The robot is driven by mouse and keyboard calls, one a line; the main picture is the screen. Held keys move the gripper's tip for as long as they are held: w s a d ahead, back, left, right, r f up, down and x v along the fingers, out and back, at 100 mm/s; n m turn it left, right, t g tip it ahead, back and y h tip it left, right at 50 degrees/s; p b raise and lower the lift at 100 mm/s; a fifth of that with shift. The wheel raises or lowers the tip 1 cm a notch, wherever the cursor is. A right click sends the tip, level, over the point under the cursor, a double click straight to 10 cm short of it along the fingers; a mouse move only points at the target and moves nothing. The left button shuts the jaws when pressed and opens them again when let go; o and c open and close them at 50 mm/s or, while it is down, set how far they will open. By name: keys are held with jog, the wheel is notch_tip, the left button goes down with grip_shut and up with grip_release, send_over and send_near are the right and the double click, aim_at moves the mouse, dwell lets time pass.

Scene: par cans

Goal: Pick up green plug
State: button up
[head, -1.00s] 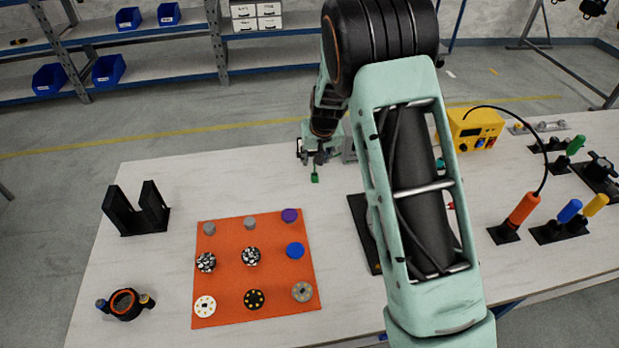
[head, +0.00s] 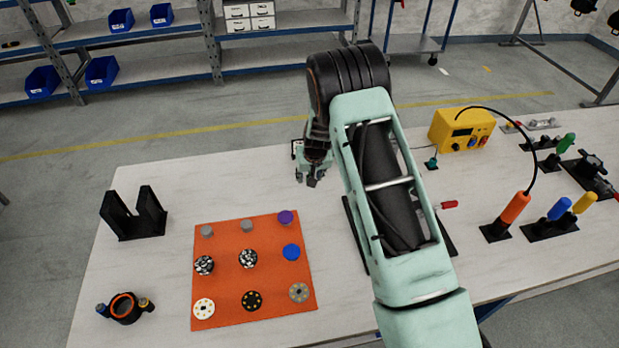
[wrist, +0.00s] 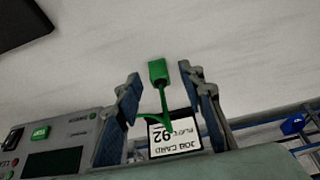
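The green plug (wrist: 158,70) shows in the wrist view as a small block with a thin green stem running down between my fingers. My gripper (wrist: 159,76) is open around it, with a visible gap between the plug and each finger. In the head view my gripper (head: 311,182) is low over the far part of the table, beyond the orange mat. The plug is hidden there, and I cannot tell its exact height over the table.
A white job card (wrist: 175,135) and a grey panel (wrist: 55,145) with a green button lie close to the fingers. The orange mat (head: 225,290) holds several discs. A black stand (head: 135,215) is at left; a yellow box (head: 462,130) is at right.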

jog(key=shift+w+f, duration=0.1)
jog(key=shift+f, duration=0.05)
jog(key=shift+c, duration=0.4)
jog(key=c, duration=0.8)
jog(key=shift+c, duration=0.2)
